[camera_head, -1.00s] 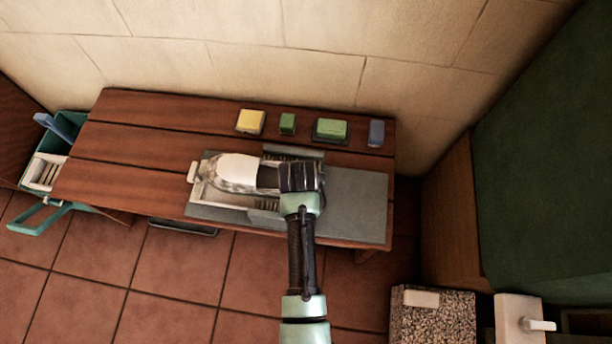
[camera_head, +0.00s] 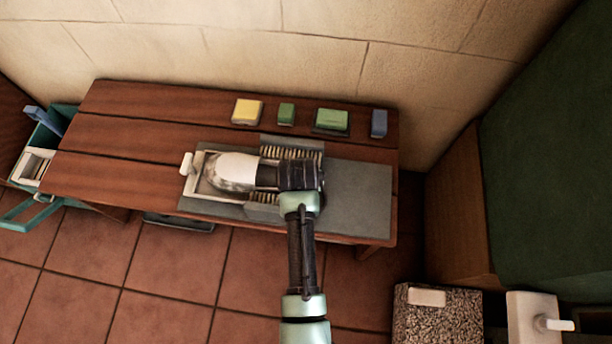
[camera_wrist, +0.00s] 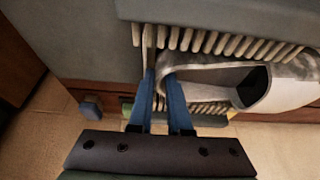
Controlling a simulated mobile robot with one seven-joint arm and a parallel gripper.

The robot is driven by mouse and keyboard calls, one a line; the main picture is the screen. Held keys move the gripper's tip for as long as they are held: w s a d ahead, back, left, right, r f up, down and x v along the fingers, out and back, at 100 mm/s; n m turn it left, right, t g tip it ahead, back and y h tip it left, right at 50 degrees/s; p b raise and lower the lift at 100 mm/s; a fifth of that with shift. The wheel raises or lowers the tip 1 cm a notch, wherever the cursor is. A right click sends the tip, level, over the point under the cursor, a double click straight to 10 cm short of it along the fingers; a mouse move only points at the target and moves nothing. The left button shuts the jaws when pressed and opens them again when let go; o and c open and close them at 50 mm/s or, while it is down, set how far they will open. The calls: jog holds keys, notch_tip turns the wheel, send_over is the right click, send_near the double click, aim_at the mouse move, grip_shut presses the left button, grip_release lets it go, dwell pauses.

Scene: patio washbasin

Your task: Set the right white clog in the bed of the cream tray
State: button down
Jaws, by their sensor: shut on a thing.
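The white clog (camera_head: 235,168), with grey smudges on its toe, points left in the head view. It lies lengthwise within the outline of the cream tray (camera_head: 189,188), between two rows of bristles. Whether its sole touches the tray bed is hidden. My gripper (camera_head: 268,178) is at the clog's heel end, on the right. In the wrist view, my gripper's blue fingers (camera_wrist: 161,98) are shut on the clog's heel rim. The clog (camera_wrist: 292,92) extends right from them, its opening showing, with bristles on both sides.
The tray sits on a grey mat (camera_head: 360,200) on a wooden bench (camera_head: 120,160). A teal bin (camera_head: 62,120) stands at the left.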

jog(key=c, duration=0.8)
grip_release()
jog(key=shift+r, duration=0.1)
jog(key=shift+p+v, duration=2.75)
jog(key=shift+v, duration=3.65)
